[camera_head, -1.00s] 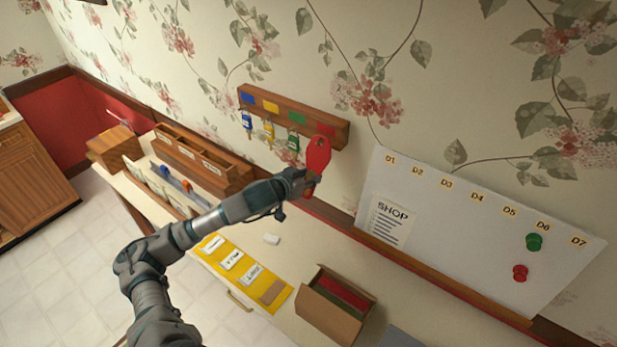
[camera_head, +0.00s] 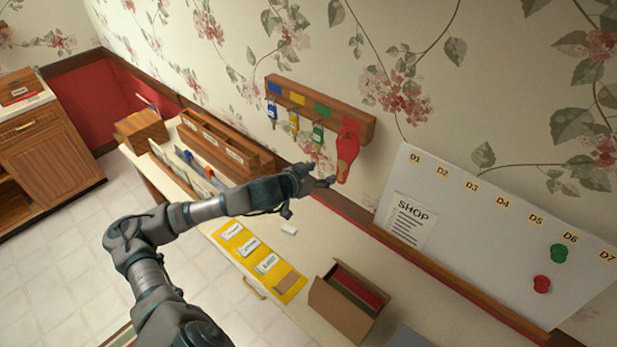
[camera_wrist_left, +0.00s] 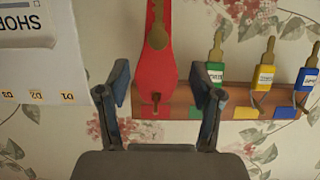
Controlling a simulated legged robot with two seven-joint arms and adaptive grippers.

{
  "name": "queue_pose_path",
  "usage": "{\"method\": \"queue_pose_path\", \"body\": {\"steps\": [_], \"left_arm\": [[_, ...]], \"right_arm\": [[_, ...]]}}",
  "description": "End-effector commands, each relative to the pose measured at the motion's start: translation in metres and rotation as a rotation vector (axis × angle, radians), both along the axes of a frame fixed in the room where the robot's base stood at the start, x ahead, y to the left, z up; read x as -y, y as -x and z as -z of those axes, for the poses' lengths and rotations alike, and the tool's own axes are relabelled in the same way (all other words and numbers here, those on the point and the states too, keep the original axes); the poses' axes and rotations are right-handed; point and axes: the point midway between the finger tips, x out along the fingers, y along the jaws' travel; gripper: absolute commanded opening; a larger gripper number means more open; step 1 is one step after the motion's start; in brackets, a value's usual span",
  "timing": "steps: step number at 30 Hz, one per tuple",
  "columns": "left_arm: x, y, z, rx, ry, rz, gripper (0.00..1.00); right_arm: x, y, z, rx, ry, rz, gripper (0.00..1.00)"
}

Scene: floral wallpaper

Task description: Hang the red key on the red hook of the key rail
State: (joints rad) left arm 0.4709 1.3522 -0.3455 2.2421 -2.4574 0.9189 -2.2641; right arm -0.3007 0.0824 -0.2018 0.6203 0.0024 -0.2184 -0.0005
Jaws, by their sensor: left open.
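The red key (camera_head: 347,158), a large red tag with a brass key on it, hangs at the red-marked right end of the wooden key rail (camera_head: 300,92). In the left wrist view, the red key (camera_wrist_left: 155,65) appears upside down against the rail, with a dark spot at its hole where the red hook seems to be. The hook itself is mostly hidden. My left gripper (camera_head: 327,182) is open, just left of the key's lower part. In the left wrist view its fingers (camera_wrist_left: 160,88) are spread on both sides of the key, apart from it. My right gripper is out of view.
Blue, yellow and green keys (camera_head: 318,133) hang on the rail's other hooks. Below stand a wooden sorter (camera_head: 225,145), a yellow mat (camera_head: 240,235) with labels, and an open cardboard box (camera_head: 335,320). A white board (camera_head: 480,240) leans right of the rail.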

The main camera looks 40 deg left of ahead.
Motion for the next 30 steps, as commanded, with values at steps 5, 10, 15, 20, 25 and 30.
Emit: {"method": "queue_pose_path", "body": {"steps": [5, 10, 15, 20, 25, 30], "left_arm": [[-0.004, 0.025, -0.01, -0.002, -0.009, -0.004, 0.66], [-0.003, 0.041, -0.019, 0.003, -0.012, 0.0, 0.66], [-0.004, 0.053, -0.024, 0.002, -0.007, 0.001, 0.66], [-0.004, 0.059, -0.025, -0.001, -0.001, 0.002, 0.66], [-0.004, 0.06, -0.025, -0.003, 0.002, 0.001, 0.66], [-0.004, 0.06, -0.025, -0.002, 0.002, 0.001, 0.66]], "right_arm": [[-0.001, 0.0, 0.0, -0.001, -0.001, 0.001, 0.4], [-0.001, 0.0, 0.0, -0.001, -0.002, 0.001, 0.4], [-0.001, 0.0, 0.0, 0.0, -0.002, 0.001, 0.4], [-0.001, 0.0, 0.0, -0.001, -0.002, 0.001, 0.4], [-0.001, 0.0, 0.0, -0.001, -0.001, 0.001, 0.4], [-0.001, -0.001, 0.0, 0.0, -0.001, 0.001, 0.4]]}}
